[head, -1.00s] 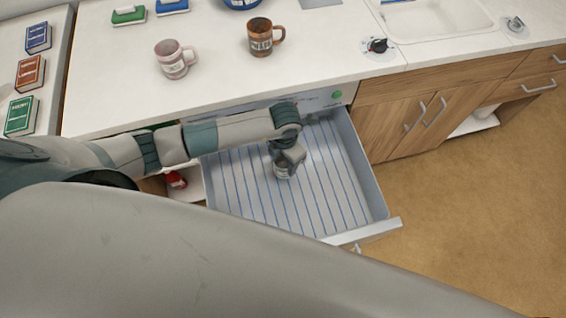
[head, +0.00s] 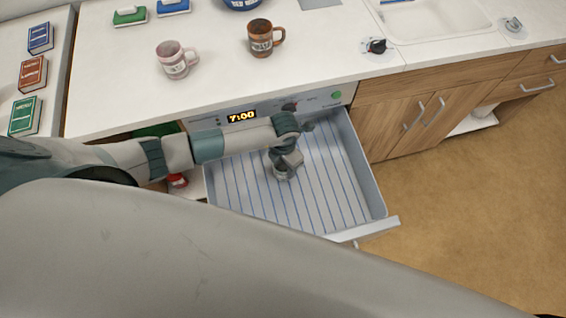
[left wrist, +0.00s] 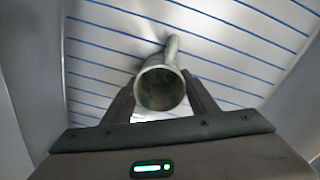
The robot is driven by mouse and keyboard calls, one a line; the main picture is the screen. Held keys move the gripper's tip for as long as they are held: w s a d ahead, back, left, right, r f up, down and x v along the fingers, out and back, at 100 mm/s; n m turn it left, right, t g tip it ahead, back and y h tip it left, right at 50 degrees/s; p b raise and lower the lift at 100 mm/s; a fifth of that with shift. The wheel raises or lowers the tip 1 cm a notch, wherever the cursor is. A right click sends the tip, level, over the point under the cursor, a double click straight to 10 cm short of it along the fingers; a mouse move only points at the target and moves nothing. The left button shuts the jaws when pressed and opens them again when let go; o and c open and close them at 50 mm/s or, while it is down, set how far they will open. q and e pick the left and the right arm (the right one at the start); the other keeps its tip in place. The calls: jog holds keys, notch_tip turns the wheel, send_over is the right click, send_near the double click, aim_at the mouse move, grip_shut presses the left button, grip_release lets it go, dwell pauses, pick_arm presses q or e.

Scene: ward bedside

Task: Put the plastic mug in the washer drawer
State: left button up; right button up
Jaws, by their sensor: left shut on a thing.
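The washer drawer (head: 330,200) is pulled open below the counter, with blue lines across its pale floor. My left gripper (head: 283,170) is inside the drawer's outline, pointing down, and is shut on a mug. In the left wrist view the mug (left wrist: 160,88) sits between the two fingers (left wrist: 161,100), its round opening facing the camera and its handle pointing away at the top. The drawer floor (left wrist: 110,55) shows behind it. I cannot tell whether the mug touches the floor. My right gripper is not in view.
A pink mug (head: 173,62) and a brown mug (head: 260,40) stand on the counter (head: 210,90) above the drawer. A sink (head: 440,20) is at the right. Several books lie at the left. A red thing (head: 177,181) is beside the drawer's left wall.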

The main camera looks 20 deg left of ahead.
pick_arm(q)
jog(key=shift+f, duration=0.15)
jog(key=o, duration=1)
jog(key=shift+o, duration=0.2)
jog(key=shift+r, duration=0.7)
notch_tip(320, 180, up, 11)
jog(key=b, duration=0.3)
jog(key=shift+s, duration=0.1)
